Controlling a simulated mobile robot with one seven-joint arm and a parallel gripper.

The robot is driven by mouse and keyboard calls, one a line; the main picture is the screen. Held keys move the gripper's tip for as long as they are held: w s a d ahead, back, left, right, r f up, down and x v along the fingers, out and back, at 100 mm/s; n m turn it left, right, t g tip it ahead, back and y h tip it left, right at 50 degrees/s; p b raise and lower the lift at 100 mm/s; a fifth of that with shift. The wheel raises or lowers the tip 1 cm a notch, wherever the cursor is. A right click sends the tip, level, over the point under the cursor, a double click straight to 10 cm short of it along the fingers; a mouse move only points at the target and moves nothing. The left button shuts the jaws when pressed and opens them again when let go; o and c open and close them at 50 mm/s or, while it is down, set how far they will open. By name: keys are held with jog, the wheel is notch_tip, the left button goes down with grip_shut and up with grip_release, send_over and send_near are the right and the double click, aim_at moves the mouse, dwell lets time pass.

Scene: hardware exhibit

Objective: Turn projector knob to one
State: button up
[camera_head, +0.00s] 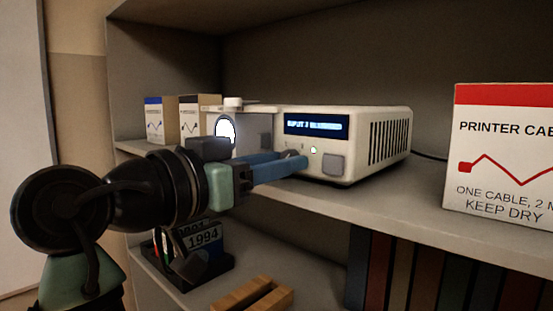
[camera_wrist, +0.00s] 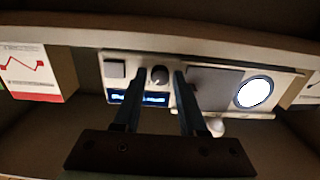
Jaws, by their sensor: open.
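The projector (camera_head: 380,118) is a cream box on the upper shelf with a vented side, a round lit lens at its left and a blue-lit display (camera_head: 313,124). The display seems to read "2" after a blurred word. My gripper (camera_head: 298,161) is open in front of the projector's face, its blue fingers reaching toward it. In the wrist view, which is upside down, the dark round knob (camera_wrist: 159,75) lies between my two fingertips, with a gap on each side. In the head view the fingers largely hide the knob, and its setting is unclear.
A printer cable box (camera_head: 500,155) stands at the right of the upper shelf (camera_head: 400,205). Two small boxes (camera_head: 160,120) stand left of the projector. A square button (camera_wrist: 115,69) sits beside the knob.

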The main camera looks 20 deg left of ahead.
jog(key=shift+c, duration=0.3)
grip_shut()
jog(key=shift+r+n+p, duration=0.15)
jog(key=shift+n+p, duration=2.15)
jog(key=shift+n, duration=5.6)
